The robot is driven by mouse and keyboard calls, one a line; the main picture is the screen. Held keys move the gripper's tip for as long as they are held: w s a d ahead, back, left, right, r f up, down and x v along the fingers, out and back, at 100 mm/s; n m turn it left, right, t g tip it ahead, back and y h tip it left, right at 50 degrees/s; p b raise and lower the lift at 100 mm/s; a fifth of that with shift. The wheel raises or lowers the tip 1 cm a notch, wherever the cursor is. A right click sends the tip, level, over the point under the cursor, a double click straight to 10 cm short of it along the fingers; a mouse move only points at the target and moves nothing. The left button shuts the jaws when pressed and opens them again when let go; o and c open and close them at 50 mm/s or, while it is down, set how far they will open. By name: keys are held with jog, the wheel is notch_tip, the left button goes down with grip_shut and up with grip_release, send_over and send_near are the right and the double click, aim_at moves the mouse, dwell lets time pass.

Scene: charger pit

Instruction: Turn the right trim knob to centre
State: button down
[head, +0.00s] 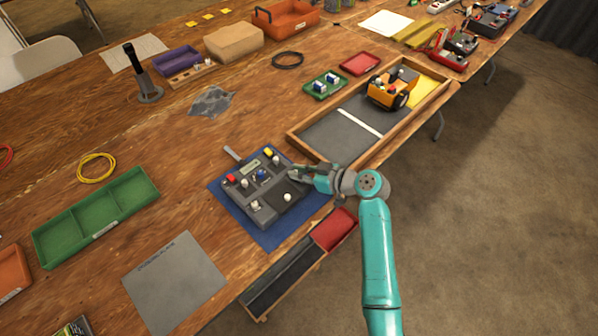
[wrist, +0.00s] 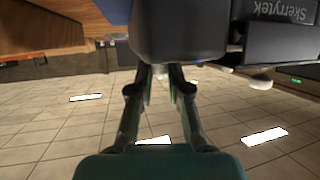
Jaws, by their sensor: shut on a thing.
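A grey control unit (head: 255,204) lies on a blue mat, with a red, a yellow and a blue part and several pale knobs on top. My gripper (head: 299,172) reaches in from the right and is at the unit's right edge. In the wrist view my gripper's fingers (wrist: 161,75) are close together at a dark block, which fills the top of that view. A label reading "Skerrytek" (wrist: 283,11) is beside it. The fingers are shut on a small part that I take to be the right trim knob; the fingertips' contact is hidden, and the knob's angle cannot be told.
The blue mat (head: 226,203) lies near the table's front edge. A wooden-framed pit (head: 310,142) with an orange vehicle (head: 391,88) is beyond my gripper. A tray with a red section (head: 334,229) is at the front edge. A green tray (head: 97,218) is left.

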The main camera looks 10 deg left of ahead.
dwell(0.3)
jog(key=c, duration=1.1)
grip_release()
jog(key=shift+f, duration=0.1)
jog(key=m+t+h, duration=0.1)
jog(key=m+t, duration=0.1)
jog(key=shift+s+a+m+h, duration=0.15)
jog(key=shift+s+m+h, duration=0.15)
jog(key=shift+h, duration=0.1)
jog(key=shift+s+a+m+t+h, duration=0.1)
jog(key=shift+a+m+t+h, duration=0.05)
jog(key=shift+m+t+h, duration=1.25)
jog(key=shift+a+m+t+h, duration=0.1)
jog(key=shift+m+t+h, duration=1)
jog(key=shift+m+h, duration=0.45)
